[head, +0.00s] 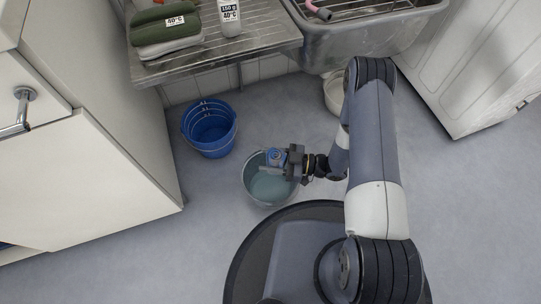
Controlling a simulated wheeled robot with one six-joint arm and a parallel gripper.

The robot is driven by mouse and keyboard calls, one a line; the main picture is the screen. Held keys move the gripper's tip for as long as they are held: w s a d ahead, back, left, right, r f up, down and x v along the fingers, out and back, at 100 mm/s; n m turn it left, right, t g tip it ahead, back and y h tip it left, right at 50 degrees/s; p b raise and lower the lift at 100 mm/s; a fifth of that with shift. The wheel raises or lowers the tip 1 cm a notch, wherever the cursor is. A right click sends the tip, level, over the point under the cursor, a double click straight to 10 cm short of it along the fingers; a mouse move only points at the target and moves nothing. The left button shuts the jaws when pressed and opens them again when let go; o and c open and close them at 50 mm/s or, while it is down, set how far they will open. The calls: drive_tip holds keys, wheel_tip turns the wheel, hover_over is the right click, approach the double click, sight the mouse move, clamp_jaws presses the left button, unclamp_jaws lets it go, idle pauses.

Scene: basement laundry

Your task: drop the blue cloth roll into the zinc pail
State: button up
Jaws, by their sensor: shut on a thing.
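The zinc pail (266,191) stands on the floor near the middle of the head view, close to my base. Its inside looks grey-green, and I see nothing lying in it. My gripper (282,158) is over the far rim of the pail. The gripper and roll hide part of the pail's far rim.
A blue bucket (209,140) stands on the floor left of and beyond the pail. A pale bowl (334,91) is partly behind my arm. A steel draining board (260,37) with folded cloths and a bottle adjoins a grey sink (375,38). White cabinets flank the left.

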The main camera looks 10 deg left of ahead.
sight(271, 165)
wheel_tip(271, 165, down, 3)
drive_tip(key=shift+f+b, duration=0.15)
drive_tip(key=shift+b, duration=0.55)
drive_tip(key=o, duration=1.1)
drive_tip(key=shift+d, duration=0.1)
drive_tip(key=d+p, duration=0.1)
drive_tip(key=d, duration=0.2)
drive_tip(key=d+p, duration=0.1)
drive_tip(key=d, duration=0.3)
drive_tip(key=d+p, duration=0.1)
drive_tip(key=d, duration=0.2)
drive_tip(key=shift+w+d, duration=0.3)
drive_tip(key=shift+w, duration=0.05)
